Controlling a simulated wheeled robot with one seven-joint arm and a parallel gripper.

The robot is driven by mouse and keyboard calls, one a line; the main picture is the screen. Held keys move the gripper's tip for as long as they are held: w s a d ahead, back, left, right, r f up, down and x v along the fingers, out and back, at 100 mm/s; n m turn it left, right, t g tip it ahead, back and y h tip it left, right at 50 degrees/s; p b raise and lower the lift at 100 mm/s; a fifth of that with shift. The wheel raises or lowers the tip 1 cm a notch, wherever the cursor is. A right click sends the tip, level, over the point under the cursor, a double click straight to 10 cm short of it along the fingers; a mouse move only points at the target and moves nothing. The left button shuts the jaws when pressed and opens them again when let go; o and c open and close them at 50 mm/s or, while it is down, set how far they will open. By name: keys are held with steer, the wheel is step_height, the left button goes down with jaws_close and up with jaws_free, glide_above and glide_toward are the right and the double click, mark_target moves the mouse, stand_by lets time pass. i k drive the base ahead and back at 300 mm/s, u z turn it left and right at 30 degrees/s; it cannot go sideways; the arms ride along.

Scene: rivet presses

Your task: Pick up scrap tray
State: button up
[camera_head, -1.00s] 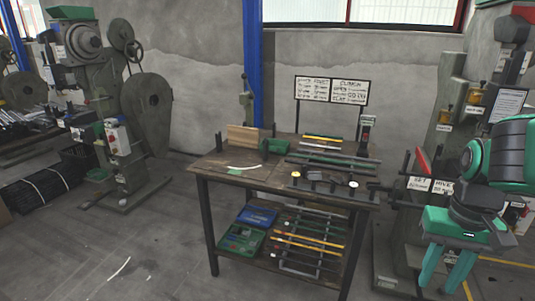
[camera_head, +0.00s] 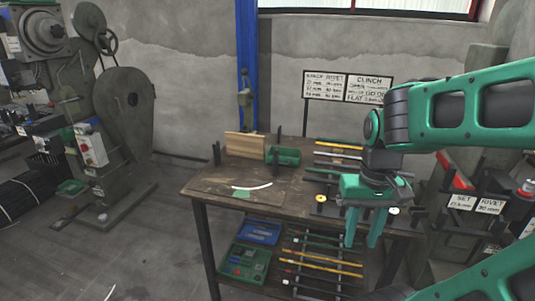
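No tray is labelled as the scrap tray, so I cannot tell which one it is. A small green tray (camera_head: 70,187) lies by the base of the left press. A green bin-like piece (camera_head: 283,156) stands at the back of the workbench. A green tray with items in it (camera_head: 244,263) and a blue tray (camera_head: 259,232) sit on the lower shelf. My gripper (camera_head: 362,243) points down in front of the bench's right part, its two green fingers apart with nothing seen between them. It is well to the right of all these pieces and hides part of the bench top.
The workbench (camera_head: 215,188) carries a wooden block (camera_head: 245,145), a pale curved strip (camera_head: 252,187) and several rods at right. A sign board (camera_head: 347,87) stands behind it. The grey press (camera_head: 130,100) is at left. Floor (camera_head: 150,260) between press and bench is clear.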

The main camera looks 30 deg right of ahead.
mark_target(283, 159)
steer(key=z, duration=0.3)
steer(key=i, duration=0.9)
steer(key=z, duration=0.4)
